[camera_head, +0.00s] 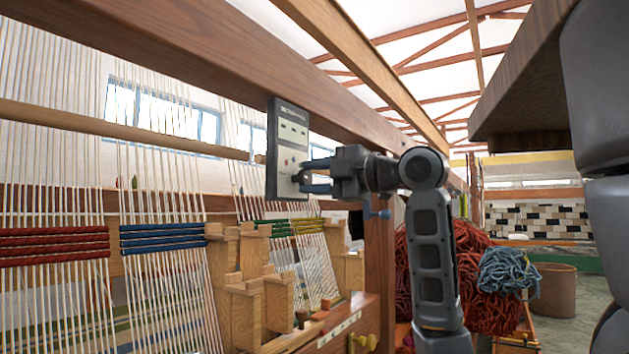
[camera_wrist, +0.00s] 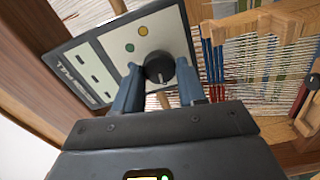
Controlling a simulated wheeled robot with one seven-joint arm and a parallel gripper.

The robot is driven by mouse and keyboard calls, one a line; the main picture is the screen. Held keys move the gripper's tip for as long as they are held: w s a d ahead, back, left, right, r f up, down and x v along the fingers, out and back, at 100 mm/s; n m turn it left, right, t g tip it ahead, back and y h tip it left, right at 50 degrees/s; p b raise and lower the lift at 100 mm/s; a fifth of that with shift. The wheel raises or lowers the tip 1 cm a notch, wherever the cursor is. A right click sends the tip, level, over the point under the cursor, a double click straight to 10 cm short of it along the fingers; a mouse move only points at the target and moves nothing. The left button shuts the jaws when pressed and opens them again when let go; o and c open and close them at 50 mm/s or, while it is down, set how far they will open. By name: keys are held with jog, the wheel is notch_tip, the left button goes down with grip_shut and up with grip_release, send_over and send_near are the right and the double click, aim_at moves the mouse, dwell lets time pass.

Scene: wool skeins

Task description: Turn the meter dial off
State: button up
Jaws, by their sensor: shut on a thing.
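The meter (camera_head: 289,148) is a flat box with a dark frame and a pale face, fixed to the loom's wooden beam in the head view. In the wrist view its pale face (camera_wrist: 97,62) is close, with dark slots, a green and an orange round mark, and the black dial (camera_wrist: 160,68). My gripper (camera_head: 308,177) is at the lower part of the meter face. In the wrist view the blue fingers of my gripper (camera_wrist: 160,80) stand on both sides of the dial and are shut on it. The dial's pointer setting is hard to read.
The loom's wooden beam (camera_head: 190,50) runs above the meter. Pale warp threads (camera_head: 165,200) hang at left, with wooden blocks (camera_head: 262,300) below. Red wool skeins (camera_head: 460,260) and a blue skein (camera_head: 508,272) lie at right. A dark wooden slab (camera_head: 525,90) overhangs at upper right.

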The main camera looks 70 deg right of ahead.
jog(key=o, duration=1)
jog(key=shift+o, duration=0.2)
jog(key=shift+s, duration=0.1)
jog(key=v, duration=0.7)
jog(key=shift+s, duration=0.25)
jog(key=shift+a, duration=0.1)
